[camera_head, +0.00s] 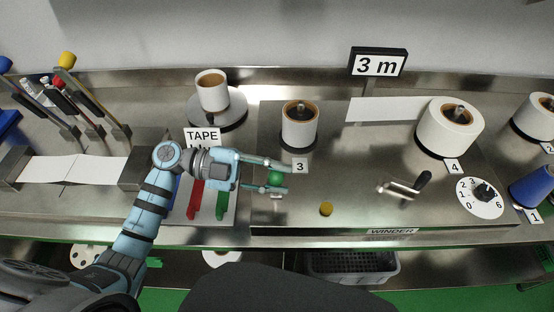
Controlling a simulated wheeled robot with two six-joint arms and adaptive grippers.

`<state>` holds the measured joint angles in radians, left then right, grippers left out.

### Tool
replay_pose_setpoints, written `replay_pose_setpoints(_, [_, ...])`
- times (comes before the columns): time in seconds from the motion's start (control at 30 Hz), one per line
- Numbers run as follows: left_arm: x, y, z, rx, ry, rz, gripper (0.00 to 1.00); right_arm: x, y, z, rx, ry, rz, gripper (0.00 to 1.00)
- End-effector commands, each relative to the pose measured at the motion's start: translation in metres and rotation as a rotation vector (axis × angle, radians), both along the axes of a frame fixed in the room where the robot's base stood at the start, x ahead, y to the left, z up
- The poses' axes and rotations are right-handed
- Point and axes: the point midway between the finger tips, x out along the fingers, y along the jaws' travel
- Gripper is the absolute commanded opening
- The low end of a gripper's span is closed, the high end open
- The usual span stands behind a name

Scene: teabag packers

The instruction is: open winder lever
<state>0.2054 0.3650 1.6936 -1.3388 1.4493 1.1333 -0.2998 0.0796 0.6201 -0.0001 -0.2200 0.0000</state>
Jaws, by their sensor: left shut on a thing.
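The winder is the flat steel machine whose WINDER label (393,231) is on its front edge. A round green knob (275,177) sits at its left side, beside the number 3 tag. I take it for the knob of the winder lever; its stem is mostly hidden. My left gripper (281,180) reaches in from the left, with one finger behind the knob and one in front, shut on it. My right gripper is not in view.
A crank with a black grip (422,181), a yellow button (326,208) and a numbered dial (480,197) are on the winder. A paper roll (299,130) stands behind my gripper, and a larger roll (449,130) at the right. Red (195,200) and green strips lie left.

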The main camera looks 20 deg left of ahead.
Motion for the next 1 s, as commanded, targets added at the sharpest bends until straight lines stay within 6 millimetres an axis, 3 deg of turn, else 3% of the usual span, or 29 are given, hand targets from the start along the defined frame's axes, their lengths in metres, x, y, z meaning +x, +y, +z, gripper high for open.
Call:
replay_pose_setpoints(0.4, [-0.023, -0.006, -0.007, 0.054, -0.216, -0.002, 0.00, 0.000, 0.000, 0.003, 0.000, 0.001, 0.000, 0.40])
replay_pose_setpoints(0.97, [-0.026, -0.006, -0.010, 0.066, -0.250, -0.002, 0.00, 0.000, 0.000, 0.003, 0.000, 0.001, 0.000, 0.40])
replay_pose_setpoints(1.0, [-0.026, -0.006, -0.011, 0.066, -0.249, -0.001, 0.29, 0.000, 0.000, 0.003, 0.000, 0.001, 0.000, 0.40])
